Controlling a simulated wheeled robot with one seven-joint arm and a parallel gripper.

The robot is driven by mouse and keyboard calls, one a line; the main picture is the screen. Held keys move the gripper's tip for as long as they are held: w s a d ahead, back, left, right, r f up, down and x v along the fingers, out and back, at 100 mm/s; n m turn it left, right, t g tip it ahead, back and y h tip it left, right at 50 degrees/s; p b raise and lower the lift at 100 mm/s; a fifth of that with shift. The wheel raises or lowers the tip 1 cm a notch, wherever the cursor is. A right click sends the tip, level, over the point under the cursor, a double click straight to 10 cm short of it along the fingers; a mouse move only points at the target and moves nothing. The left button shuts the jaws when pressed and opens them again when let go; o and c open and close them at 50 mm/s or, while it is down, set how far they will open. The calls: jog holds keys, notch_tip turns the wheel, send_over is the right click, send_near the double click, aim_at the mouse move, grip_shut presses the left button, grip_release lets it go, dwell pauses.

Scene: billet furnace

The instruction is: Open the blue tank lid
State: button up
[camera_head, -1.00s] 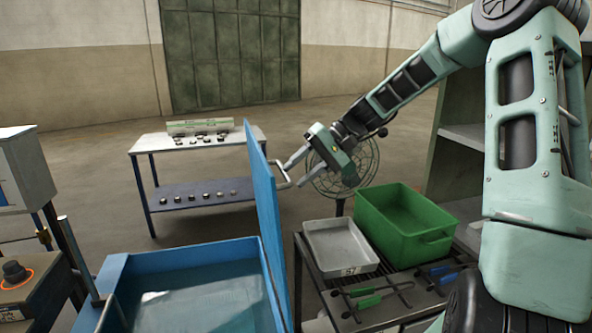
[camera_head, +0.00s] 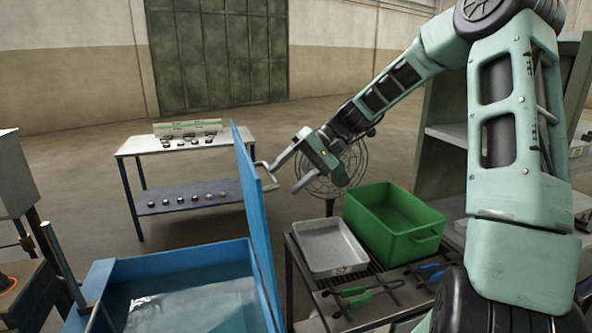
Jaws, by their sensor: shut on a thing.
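The blue tank (camera_head: 175,262) stands at the lower left with water in it. Its blue lid (camera_head: 250,205) stands open, close to upright, along the tank's right edge and is seen almost edge-on. A pale bar handle (camera_head: 266,178) sticks out from the lid's right face. My gripper (camera_head: 282,179) is at this handle, reaching in from the right, and is shut on it. The exact contact between fingers and handle is too small to make out.
A rack right of the tank holds a grey tray (camera_head: 328,249), a green bin (camera_head: 396,222) and tongs with green and blue grips. A fan (camera_head: 337,172) stands behind my gripper. A table (camera_head: 187,150) with small parts is farther back. Floor between is clear.

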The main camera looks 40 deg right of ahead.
jog(key=shift+s+d+f, duration=0.2)
jog(key=shift+d+f, duration=0.05)
jog(key=shift+d, duration=0.1)
jog(key=shift+c, duration=0.5)
jog(key=b+v, duration=0.1)
jog(key=v, duration=0.7)
jog(key=b+v, duration=0.2)
jog(key=v, duration=0.7)
jog(key=shift+a+r, duration=0.15)
jog(key=shift+r, duration=0.2)
jog(key=shift+c, duration=0.8)
